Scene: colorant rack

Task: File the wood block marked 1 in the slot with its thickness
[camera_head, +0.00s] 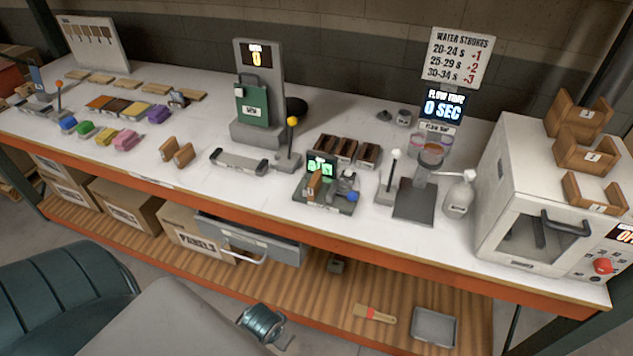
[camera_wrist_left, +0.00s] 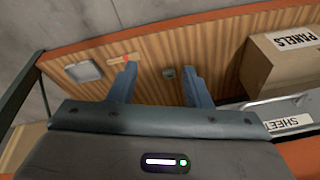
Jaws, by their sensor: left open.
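Two small upright wood blocks (camera_head: 176,152) stand on the bench, left of a grey tray. Another thin wood piece (camera_head: 314,185) stands on the gauge with the green display (camera_head: 321,166). Their marks are too small to read, so I cannot tell which is marked 1. Three wooden slotted holders with small labels sit on the white machine: back (camera_head: 577,117), middle (camera_head: 588,152), front (camera_head: 594,193). Their label numbers are unclear. My left gripper (camera_wrist_left: 159,70) is open and empty in the left wrist view, low by the under-shelf and away from the blocks. My right gripper is not seen.
The grey tray with handle (camera_head: 239,161), yellow-knob lever (camera_head: 290,145) and dark filled racks (camera_head: 344,150) crowd the bench. A white bottle (camera_head: 458,196) stands beside the white machine (camera_head: 515,200). A drawer (camera_head: 250,238) sits below; brush (camera_head: 374,314) and pan (camera_head: 435,325) lie on the shelf.

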